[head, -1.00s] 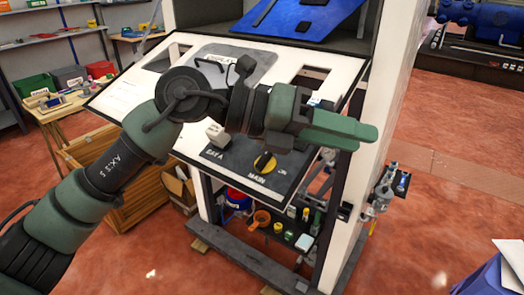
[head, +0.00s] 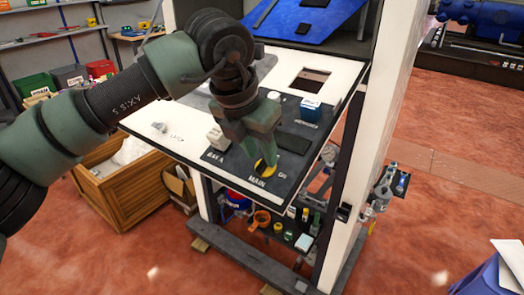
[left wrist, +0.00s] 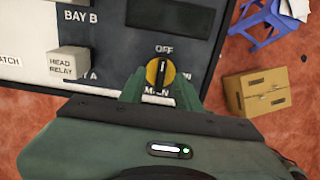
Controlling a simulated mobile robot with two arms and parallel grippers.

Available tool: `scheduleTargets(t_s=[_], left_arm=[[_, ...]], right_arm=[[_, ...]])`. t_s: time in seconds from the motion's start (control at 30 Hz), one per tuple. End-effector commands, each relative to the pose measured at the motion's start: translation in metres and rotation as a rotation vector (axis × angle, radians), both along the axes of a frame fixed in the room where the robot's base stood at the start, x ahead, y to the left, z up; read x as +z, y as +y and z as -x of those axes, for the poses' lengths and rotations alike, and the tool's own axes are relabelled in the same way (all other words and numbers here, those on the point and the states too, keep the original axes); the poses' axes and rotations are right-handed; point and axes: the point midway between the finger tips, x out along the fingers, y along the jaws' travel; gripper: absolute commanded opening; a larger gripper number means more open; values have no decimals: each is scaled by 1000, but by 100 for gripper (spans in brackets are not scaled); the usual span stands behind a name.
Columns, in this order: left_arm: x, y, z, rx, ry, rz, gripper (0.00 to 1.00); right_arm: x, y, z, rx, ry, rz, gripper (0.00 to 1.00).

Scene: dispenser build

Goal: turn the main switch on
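The main switch (head: 267,169) is a yellow dial with a black knob on the dark part of the sloping panel. In the left wrist view the switch (left wrist: 161,73) shows whole, its knob upright with the white mark toward the OFF label. The MAIN label below it is partly covered. My left gripper (head: 262,158) points down at the switch and hides part of it in the head view. In the left wrist view its fingers (left wrist: 160,86) are apart, one on each side of the knob, with gaps visible. My right gripper is not in view.
A white head relay block (left wrist: 68,61) sits at BAY A, left of the switch. A blue block (head: 311,109) stands farther back on the panel (head: 345,95). A white post (head: 362,150) rises at the right. A wooden crate (head: 125,195) is on the floor at left.

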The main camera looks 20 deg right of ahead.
Motion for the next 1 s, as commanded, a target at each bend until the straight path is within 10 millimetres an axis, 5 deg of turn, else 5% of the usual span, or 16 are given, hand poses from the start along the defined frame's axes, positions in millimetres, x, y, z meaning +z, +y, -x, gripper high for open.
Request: scheduleTargets(t_s=[0.43,0.6,1.0], left_arm=[[-16,-5,-4,-1,1,2,33],[-16,-5,-4,-1,1,2,0],[-17,-5,-4,-40,-12,-8,0]], right_arm=[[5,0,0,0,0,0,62],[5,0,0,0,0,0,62],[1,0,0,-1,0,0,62]])
